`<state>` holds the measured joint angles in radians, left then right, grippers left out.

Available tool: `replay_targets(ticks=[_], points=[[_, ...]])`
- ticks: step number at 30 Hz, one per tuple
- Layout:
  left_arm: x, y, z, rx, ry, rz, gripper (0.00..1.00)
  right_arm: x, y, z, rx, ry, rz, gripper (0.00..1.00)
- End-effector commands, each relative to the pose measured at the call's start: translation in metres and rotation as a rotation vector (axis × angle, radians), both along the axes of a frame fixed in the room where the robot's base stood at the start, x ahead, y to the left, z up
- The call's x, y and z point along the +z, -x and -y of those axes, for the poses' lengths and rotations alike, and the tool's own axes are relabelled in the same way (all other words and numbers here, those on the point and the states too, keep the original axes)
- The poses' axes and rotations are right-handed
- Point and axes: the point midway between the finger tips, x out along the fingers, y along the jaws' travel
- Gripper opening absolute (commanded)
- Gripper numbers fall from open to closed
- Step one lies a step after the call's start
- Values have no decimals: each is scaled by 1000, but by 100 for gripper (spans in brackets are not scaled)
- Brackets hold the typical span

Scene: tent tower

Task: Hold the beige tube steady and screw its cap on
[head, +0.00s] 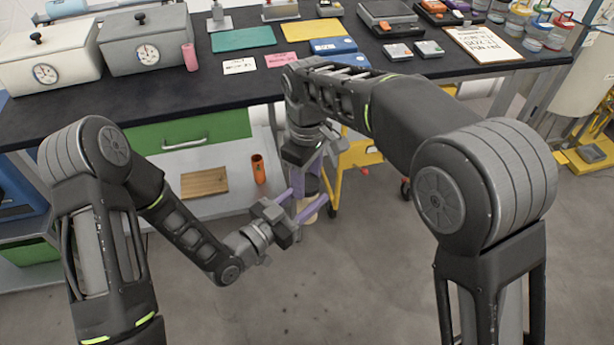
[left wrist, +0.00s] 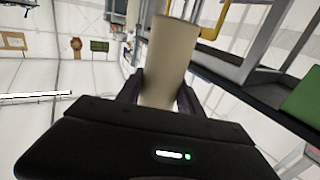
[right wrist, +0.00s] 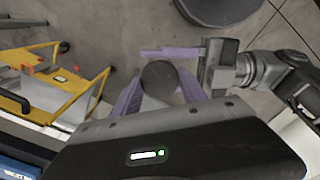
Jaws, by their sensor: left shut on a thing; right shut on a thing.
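The beige tube (head: 309,217) hangs in the air in front of the table, partly hidden by purple fingers. My left gripper (head: 305,205) is shut on it from the left. In the left wrist view the tube (left wrist: 170,55) stands between the dark fingers. My right gripper (head: 316,170) comes down from above and is shut on the dark cap (head: 313,184), just over the tube. In the right wrist view the round cap (right wrist: 160,77) lies between its purple fingers. I cannot tell whether the cap touches the tube or is seated on it.
An orange tube (head: 259,169) and a wooden board (head: 204,184) are on the lower shelf (head: 225,205). The black table (head: 270,87) carries scales, mats and cards behind the arms. A yellow cart (head: 352,165) stands behind the grippers. The floor in front is clear.

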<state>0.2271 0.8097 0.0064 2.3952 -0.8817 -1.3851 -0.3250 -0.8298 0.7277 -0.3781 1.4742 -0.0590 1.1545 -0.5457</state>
Motion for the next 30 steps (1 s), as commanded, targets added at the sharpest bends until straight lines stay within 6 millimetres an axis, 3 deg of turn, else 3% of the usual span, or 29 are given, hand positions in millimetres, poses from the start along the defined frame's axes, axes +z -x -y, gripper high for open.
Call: replay_targets(ticks=[9,11,15,16,24,30], points=[[0,1,0,-2,1,1,0,0,-1,1,-800,1,3,1],[0,1,0,-2,1,1,0,0,-1,1,-879,0,2,1],[0,1,0,-2,1,1,0,0,-1,1,-869,0,2,1],[0,1,0,-2,1,1,0,0,-1,1,-868,0,2,52],[1,0,0,-1,1,1,0,0,-1,1,-866,2,0,74],[1,0,0,-1,1,1,0,0,0,0,-865,2,0,75]])
